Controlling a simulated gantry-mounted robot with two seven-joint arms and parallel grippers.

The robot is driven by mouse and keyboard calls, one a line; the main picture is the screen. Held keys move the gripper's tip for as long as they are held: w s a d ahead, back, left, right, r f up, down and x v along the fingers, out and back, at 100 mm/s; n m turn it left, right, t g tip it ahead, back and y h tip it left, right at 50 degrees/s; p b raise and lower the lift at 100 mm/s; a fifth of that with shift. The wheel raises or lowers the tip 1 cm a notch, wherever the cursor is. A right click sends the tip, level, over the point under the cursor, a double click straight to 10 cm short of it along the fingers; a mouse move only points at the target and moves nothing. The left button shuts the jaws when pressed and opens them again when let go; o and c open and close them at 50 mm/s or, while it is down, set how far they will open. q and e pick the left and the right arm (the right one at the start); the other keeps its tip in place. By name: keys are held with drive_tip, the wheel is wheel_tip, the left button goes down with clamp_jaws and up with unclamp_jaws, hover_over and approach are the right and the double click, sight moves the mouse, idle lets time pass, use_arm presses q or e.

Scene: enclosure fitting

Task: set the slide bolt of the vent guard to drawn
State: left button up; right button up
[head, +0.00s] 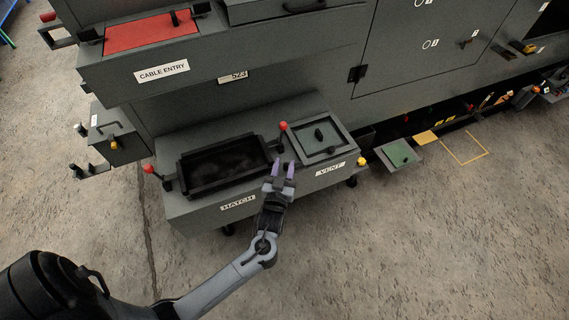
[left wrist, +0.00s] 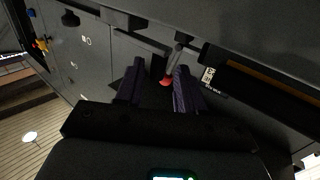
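The vent guard (head: 319,138) is a grey square lid with a dark knob, behind the VENT label (head: 330,170) on the low grey box. A red-knobbed lever (head: 283,127) stands upright at its left, beside the hatch opening. A yellow knob (head: 361,161) sits at the box's right end. I cannot tell for sure which part is the slide bolt. My left gripper (head: 283,166) is open, its purple fingers over the front edge between hatch and vent, below the lever. In the left wrist view a red knob (left wrist: 166,82) shows between the parted fingers (left wrist: 158,86).
The black-rimmed hatch opening (head: 225,165) lies left of the vent, with another red-knobbed lever (head: 150,169) at its left. The cable entry shelf (head: 140,80) overhangs behind. A green-topped plate (head: 398,154) lies right of the box. The floor in front is clear.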

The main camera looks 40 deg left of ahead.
use_arm(q)
drive_tip(key=p+v, duration=0.1)
drive_tip(key=v, duration=0.8)
drive_tip(key=shift+s+d, duration=0.2)
drive_tip(key=shift+s, duration=0.2)
drive_tip(key=shift+f, duration=0.1)
